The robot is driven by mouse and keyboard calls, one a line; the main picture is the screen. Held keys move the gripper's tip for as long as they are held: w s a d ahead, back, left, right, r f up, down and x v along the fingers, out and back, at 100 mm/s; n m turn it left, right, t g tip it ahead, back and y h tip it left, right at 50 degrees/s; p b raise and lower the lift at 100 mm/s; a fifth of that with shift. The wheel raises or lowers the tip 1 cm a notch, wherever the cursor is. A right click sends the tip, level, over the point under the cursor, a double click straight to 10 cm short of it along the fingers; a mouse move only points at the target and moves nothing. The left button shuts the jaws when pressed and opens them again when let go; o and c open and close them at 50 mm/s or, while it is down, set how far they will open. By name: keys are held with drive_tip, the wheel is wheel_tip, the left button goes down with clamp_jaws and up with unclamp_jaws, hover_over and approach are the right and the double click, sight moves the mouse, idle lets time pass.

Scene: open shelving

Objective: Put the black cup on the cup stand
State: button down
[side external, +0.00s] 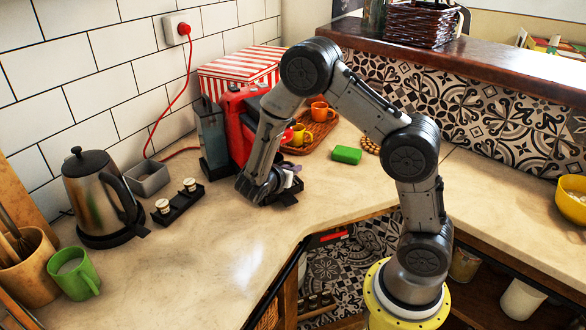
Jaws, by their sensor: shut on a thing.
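My gripper (262,187) is low at the front of the red coffee machine (233,110), just above the counter. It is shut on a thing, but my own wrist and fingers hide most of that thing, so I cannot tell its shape. No black cup can be made out clearly. A dark flat base (290,196) shows just right of my gripper, with a small pale purple-white piece above it. I cannot tell whether this base is the cup stand.
A black holder (179,205) with two pale-topped pieces, a steel kettle (98,196), a grey box (149,179) and a green mug (74,272) stand at left. The front counter (200,275) is clear.

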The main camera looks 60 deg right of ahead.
drive_tip(key=shift+f, duration=0.15)
drive_tip(key=c, duration=0.9)
unclamp_jaws()
drive_tip(key=shift+a+r, duration=0.2)
drive_tip(key=shift+r, duration=0.05)
drive_tip(key=w+v, duration=0.1)
drive_tip(key=v, duration=1)
drive_tip(key=s+a+r+m+t+y, duration=0.1)
drive_tip(key=s+a+r+m+y, duration=0.2)
drive_tip(key=s+m, duration=0.3)
drive_tip(key=s+a+r+m+t+y, duration=0.2)
drive_tip(key=s+r+m+y, duration=0.2)
drive_tip(key=s+m+y, duration=0.2)
drive_tip(key=s+a+r+m+t+y, duration=0.1)
drive_tip(key=s+a+r+m+y, duration=0.2)
drive_tip(key=s+m, duration=0.3)
drive_tip(key=shift+s+a+r+m+t+y, duration=0.15)
drive_tip(key=shift+s+t+y, duration=0.05)
drive_tip(key=shift+s+y, duration=0.2)
drive_tip(key=shift+s+a+r+m+t+y, duration=0.2)
drive_tip(key=shift+s+y, duration=0.1)
drive_tip(key=shift+s, duration=0.25)
